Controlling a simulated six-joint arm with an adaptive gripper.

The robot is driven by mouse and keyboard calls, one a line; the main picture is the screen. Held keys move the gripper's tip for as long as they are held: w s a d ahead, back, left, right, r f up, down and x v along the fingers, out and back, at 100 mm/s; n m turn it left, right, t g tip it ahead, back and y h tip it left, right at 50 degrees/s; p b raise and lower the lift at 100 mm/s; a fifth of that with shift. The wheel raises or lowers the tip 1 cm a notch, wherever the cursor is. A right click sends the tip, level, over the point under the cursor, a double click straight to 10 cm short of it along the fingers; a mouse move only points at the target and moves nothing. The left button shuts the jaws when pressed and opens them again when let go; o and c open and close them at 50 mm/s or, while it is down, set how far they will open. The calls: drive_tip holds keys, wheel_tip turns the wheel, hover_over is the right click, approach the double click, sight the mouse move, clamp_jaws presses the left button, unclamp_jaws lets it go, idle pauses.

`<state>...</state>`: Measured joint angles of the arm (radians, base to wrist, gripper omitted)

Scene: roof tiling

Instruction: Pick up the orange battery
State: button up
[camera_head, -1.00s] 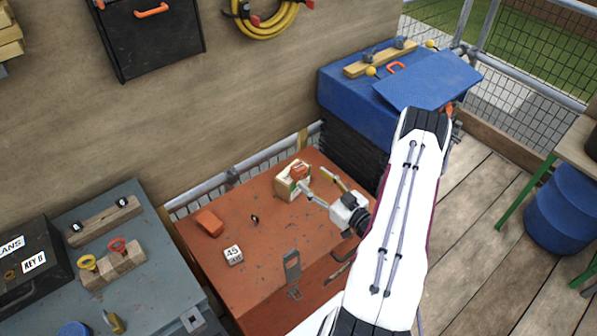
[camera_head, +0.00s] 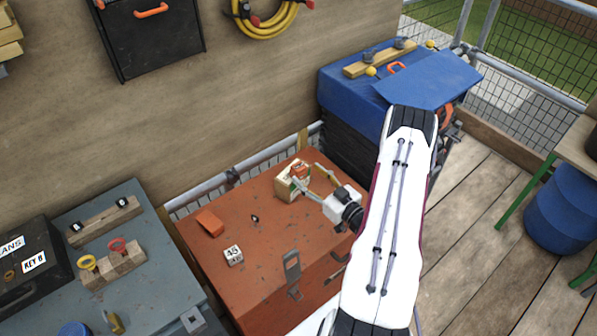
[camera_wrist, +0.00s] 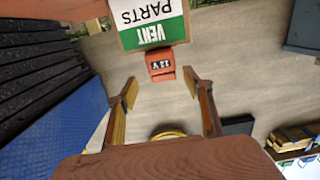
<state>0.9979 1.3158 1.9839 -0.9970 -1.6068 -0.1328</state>
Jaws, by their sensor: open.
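The orange battery (camera_head: 299,170), marked 12 V in the wrist view (camera_wrist: 160,64), sits at the top of a small box (camera_head: 291,189) labelled VENT PARTS, which also shows in the wrist view (camera_wrist: 152,35). The box stands on a red-brown chest (camera_head: 262,250). My gripper (camera_head: 309,175) is open and empty, with its fingers pointing at the box. In the wrist view the fingertips (camera_wrist: 160,88) are spread on either side of the battery's line, with the battery a little beyond them. I cannot tell the exact gap.
An orange block (camera_head: 210,222), a white cube (camera_head: 233,254) marked 45 and a small dark ring (camera_head: 254,218) lie on the chest left of the box. A blue-covered stack (camera_head: 350,100) stands behind right. The plank wall (camera_head: 230,110) is close behind.

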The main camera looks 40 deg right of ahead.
sight(303, 173)
drive_tip(key=shift+w+a+f, duration=0.1)
drive_tip(key=shift+w+f, duration=0.05)
drive_tip(key=shift+w, duration=0.55)
drive_tip(key=shift+w+a+f, duration=0.1)
drive_tip(key=shift+w+f, duration=0.1)
drive_tip(key=shift+w, duration=0.45)
drive_tip(key=shift+w+a+f, duration=0.1)
drive_tip(key=shift+w+f, duration=0.05)
drive_tip(key=shift+w, duration=1.05)
clamp_jaws()
drive_tip(key=shift+r, duration=0.1)
drive_tip(key=shift+r, duration=4.9)
